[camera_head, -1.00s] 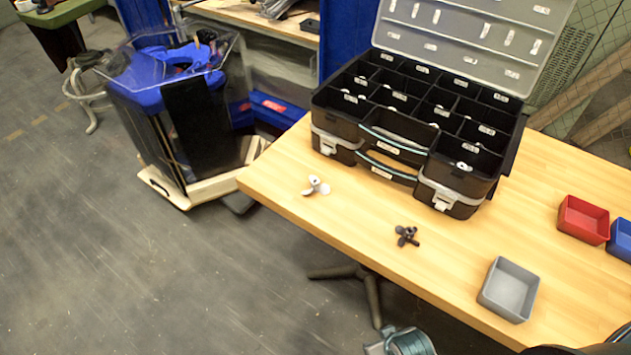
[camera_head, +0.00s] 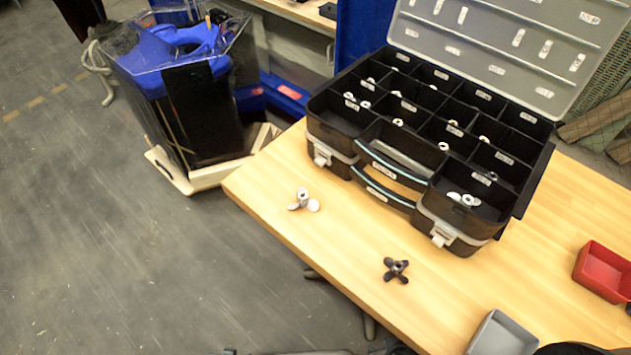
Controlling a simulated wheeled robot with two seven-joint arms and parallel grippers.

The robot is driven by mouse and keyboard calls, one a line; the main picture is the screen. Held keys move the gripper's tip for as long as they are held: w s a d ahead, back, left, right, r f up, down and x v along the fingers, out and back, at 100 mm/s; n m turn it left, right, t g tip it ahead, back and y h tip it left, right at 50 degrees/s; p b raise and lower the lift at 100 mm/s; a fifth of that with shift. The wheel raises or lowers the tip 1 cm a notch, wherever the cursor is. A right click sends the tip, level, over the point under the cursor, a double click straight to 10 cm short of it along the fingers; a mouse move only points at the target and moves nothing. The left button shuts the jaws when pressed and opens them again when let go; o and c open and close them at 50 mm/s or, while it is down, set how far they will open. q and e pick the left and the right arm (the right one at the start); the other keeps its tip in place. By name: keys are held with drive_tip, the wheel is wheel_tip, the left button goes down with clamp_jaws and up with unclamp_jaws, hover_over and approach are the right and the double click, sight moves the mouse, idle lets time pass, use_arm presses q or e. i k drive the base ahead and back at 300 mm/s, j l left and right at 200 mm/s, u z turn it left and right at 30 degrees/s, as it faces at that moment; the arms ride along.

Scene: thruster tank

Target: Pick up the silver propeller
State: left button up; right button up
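The silver propeller (camera_head: 300,201) lies on the wooden table (camera_head: 345,235) near its left corner, in front of the black case. A dark propeller (camera_head: 396,270) lies to its lower right, near the front edge. A dark rounded part at the bottom edge, right of centre, seems to be my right gripper (camera_head: 575,349). It is almost wholly cut off, so its fingers do not show, and it is well apart from the silver propeller. My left gripper is not clearly in view.
An open black case (camera_head: 375,165) with small parts in its compartments stands behind the propellers. A grey tray (camera_head: 503,337) and a red tray (camera_head: 604,272) sit at the right. A blue and black bin (camera_head: 195,110) stands on the floor at the left. The tabletop around both propellers is clear.

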sight(312, 204)
drive_tip(key=k, duration=0.95)
drive_tip(key=i+j, duration=0.15)
drive_tip(key=j, duration=0.2)
drive_tip(key=i+j, duration=0.15)
drive_tip(key=j, duration=0.15)
drive_tip(key=i+j, duration=0.15)
drive_tip(key=j, duration=0.2)
drive_tip(key=i+j, duration=0.1)
drive_tip(key=j, duration=0.25)
drive_tip(key=i+j, duration=0.15)
drive_tip(key=j, duration=0.15)
drive_tip(key=z, duration=1.45)
